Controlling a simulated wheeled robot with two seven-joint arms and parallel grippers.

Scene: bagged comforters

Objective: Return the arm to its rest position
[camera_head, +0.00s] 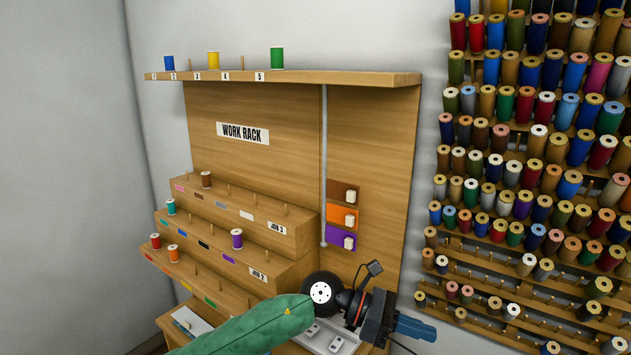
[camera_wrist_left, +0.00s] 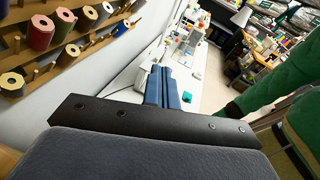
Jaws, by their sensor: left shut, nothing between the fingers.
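My left arm comes in from the lower left in a green sleeve in the head view. Its left gripper (camera_head: 418,329) is at the bottom centre, in front of the lower right of the work rack, with its blue fingers pointing right. In the left wrist view the two blue fingers (camera_wrist_left: 171,88) lie together, shut and empty. They point toward a white table and touch nothing that I can see. My right gripper is not in view.
The wooden work rack (camera_head: 290,125) holds several spools on its top shelf and steps. A wall of thread spools (camera_head: 535,265) stands on the right. In the wrist view, a white table (camera_wrist_left: 213,75) with small items lies beyond the fingers, and spools (camera_wrist_left: 40,32) sit at upper left.

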